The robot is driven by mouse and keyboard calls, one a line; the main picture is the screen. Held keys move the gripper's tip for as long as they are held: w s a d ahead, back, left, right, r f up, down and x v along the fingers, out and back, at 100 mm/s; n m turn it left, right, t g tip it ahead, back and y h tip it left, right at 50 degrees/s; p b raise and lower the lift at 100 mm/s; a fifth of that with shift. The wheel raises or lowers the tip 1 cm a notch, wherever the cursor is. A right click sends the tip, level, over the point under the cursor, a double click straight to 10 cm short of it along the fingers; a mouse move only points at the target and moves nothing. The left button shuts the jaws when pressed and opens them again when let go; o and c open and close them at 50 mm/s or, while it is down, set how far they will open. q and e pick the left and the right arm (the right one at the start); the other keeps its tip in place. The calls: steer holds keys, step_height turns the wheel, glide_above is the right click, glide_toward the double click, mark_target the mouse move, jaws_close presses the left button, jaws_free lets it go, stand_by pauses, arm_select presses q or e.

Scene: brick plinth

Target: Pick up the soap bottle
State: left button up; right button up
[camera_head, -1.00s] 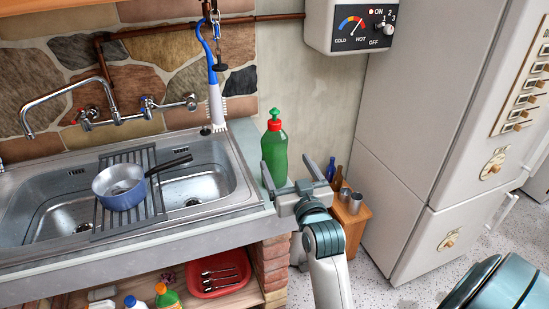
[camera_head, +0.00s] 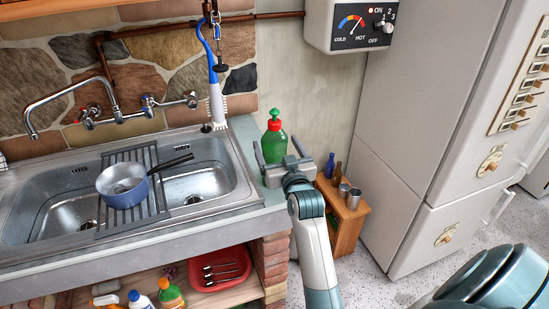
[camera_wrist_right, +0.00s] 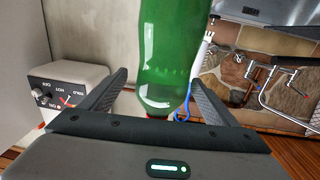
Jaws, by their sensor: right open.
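The green soap bottle (camera_head: 273,138) with a red cap stands upright on the counter's right end, beside the sink. My right gripper (camera_head: 277,152) is open just in front of the bottle, its fingers pointing at it, one toward each side. In the right wrist view the green bottle (camera_wrist_right: 166,60) shows between the two open fingers (camera_wrist_right: 158,92), and no finger visibly presses on it. The lower part of the bottle is partly hidden by the gripper in the head view. My left gripper is not in view.
A blue pot (camera_head: 123,185) sits on the rack over the sink (camera_head: 210,165). A brush (camera_head: 216,103) hangs behind the counter. A wooden stand (camera_head: 345,222) with bottles and metal cups is right of the counter, near the fridge (camera_head: 400,160). The heater (camera_head: 350,25) hangs above.

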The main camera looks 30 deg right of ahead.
steer(key=shift+w+r+p, duration=0.15)
steer(key=shift+w+p, duration=0.2)
steer(key=shift+w, duration=0.15)
steer(key=p+x, duration=0.1)
steer(key=x, duration=0.3)
steer(key=shift+w+p, duration=0.15)
steer(key=shift+p, duration=0.2)
steer(key=c, duration=2)
